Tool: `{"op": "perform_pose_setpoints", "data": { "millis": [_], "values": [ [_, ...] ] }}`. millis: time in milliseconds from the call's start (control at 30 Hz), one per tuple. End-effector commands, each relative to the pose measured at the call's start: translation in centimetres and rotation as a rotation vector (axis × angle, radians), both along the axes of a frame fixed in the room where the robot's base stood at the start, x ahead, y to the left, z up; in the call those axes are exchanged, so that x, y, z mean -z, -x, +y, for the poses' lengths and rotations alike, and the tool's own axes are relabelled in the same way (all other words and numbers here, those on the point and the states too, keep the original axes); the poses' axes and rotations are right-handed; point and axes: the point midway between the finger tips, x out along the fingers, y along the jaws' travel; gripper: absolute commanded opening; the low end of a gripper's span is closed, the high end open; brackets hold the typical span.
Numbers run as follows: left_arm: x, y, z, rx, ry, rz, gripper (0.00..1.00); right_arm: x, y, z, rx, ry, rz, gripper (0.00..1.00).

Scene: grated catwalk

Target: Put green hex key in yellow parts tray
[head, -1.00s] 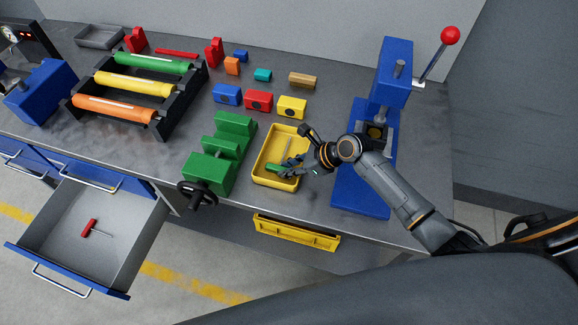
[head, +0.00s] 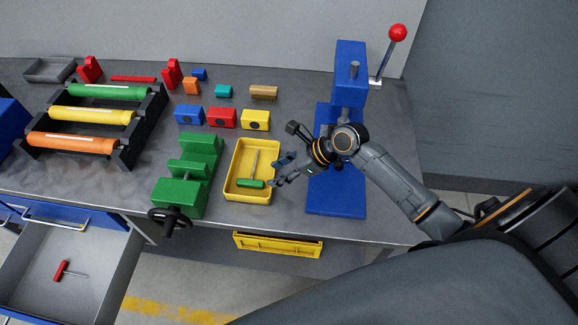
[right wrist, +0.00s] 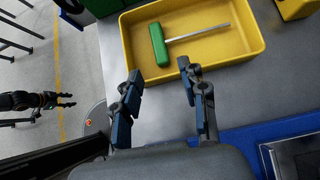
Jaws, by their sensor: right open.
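The green hex key (head: 251,184) lies in the yellow parts tray (head: 239,160) on the bench, its handle on the tray floor and its metal shaft pointing to the back. In the right wrist view the hex key (right wrist: 159,45) lies flat inside the tray (right wrist: 225,43). My right gripper (head: 277,171) is just right of the tray; its fingers (right wrist: 158,72) are spread and empty, apart from the hex key. My left gripper (right wrist: 68,100) shows small at the left of the right wrist view, its fingers apart and nothing seen between them.
A green vise (head: 185,175) stands left of the tray, and a blue press (head: 336,190) stands close on the right. Coloured blocks (head: 222,117) sit behind. An open drawer (head: 100,262) holds a red hex key (head: 62,270).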

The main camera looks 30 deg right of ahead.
Motion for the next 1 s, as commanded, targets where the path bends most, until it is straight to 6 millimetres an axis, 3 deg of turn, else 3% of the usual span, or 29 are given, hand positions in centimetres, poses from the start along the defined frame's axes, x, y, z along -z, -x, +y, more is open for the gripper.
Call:
{"op": "perform_pose_setpoints", "data": {
  "millis": [300, 1000],
  "values": [
    [0.4, 0.0, 0.0, 0.0, 0.0, 0.0, 0.4, -2.9, 1.7, -2.4, -0.001, 0.0, 0.0, 0.43],
    [0.4, 0.1, 0.0, 0.0, 0.0, 0.001, 0.4, -3.0, 1.9, -2.4, -0.01, 0.006, -0.005, 0.43]
  ]
}}
